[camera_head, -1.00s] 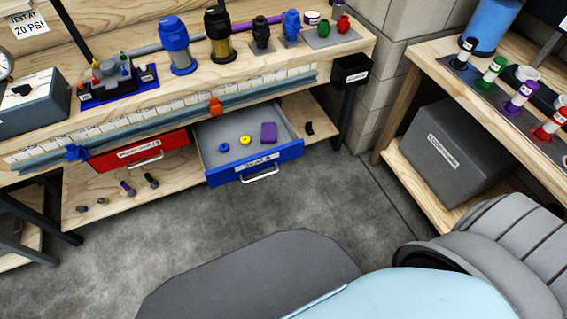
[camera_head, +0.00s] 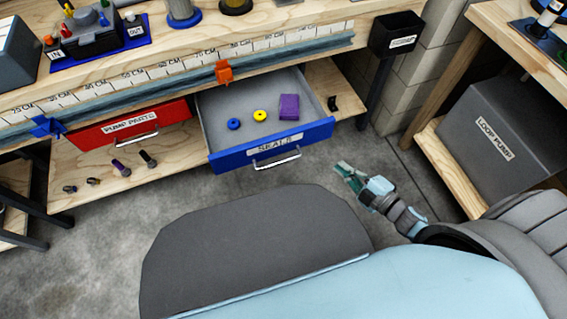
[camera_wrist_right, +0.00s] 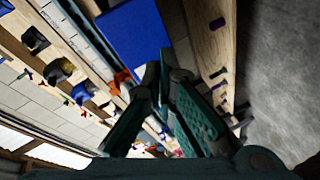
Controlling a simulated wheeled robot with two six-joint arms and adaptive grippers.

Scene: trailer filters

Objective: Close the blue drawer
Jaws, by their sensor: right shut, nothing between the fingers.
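The blue drawer (camera_head: 225,160), labelled SEALS, is pulled open under the workbench. It holds a blue ring (camera_head: 234,124), a yellow ring (camera_head: 260,116) and a purple block (camera_head: 289,107). Its silver handle (camera_head: 277,161) is on the front. In the right wrist view the blue drawer (camera_wrist_right: 133,38) shows as a blue surface ahead of the fingers. My right gripper (camera_head: 344,171) is shut and empty, to the right of and below the drawer front, apart from it in the head view. It also shows in the right wrist view (camera_wrist_right: 165,60). My left gripper is not in view.
A red drawer (camera_head: 130,126) labelled PUMP PARTS sits shut at the left. An orange clamp (camera_head: 223,72) and a blue clamp (camera_head: 47,127) are on the bench rail. A black bin (camera_head: 396,35) hangs at the right corner. A grey pump box (camera_head: 505,130) stands on the right shelf.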

